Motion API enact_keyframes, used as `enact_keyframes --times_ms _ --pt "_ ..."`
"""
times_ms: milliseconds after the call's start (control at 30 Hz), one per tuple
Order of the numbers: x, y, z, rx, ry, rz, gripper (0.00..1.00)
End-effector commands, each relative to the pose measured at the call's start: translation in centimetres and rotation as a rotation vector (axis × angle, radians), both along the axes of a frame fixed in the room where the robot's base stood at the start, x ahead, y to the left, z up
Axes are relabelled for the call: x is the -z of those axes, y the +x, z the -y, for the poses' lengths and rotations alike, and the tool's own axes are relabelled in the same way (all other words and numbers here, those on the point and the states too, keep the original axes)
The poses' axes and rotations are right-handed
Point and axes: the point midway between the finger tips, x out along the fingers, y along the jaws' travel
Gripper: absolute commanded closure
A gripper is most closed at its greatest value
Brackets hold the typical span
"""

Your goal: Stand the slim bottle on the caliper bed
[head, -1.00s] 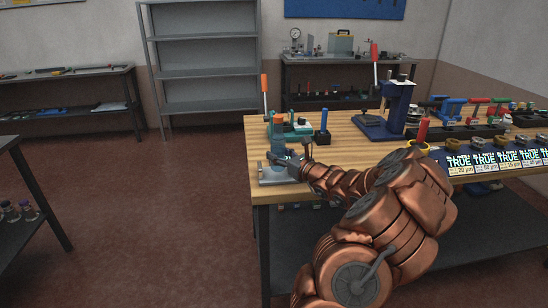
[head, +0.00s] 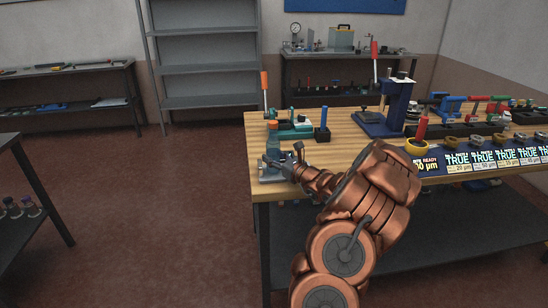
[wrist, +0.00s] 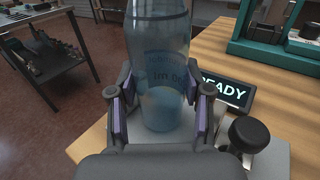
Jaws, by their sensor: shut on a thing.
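The slim bottle (wrist: 159,60) is translucent blue with dark lettering. It stands upright between the fingers of my gripper (wrist: 160,112), which is shut on it; its top is cut off in the wrist view. The bottle (head: 273,143) also shows small at the table's left front corner in the head view, partly hidden by my gripper (head: 283,163). The caliper bed (wrist: 268,160) is a grey metal plate under and around the bottle's base, with a black knob and a READY display beside it. I cannot tell whether the base touches the bed.
A green device with an orange handle (head: 265,88) and a dark block with a blue post (head: 323,123) stand just behind. A blue press (head: 392,112) and a row of labelled stations (head: 485,160) are to the right.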

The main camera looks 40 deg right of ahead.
Motion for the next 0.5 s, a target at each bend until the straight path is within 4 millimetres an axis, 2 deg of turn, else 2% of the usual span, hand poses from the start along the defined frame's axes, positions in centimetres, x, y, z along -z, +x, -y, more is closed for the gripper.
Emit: enact_keyframes --times_ms 233,267,500 --pt "0.4 0.03 -0.03 0.0 0.001 0.0 0.84" --pt "0.35 0.02 -0.02 0.0 0.001 0.0 0.49" --pt "0.31 0.01 -0.02 0.0 0.001 -0.001 0.26"
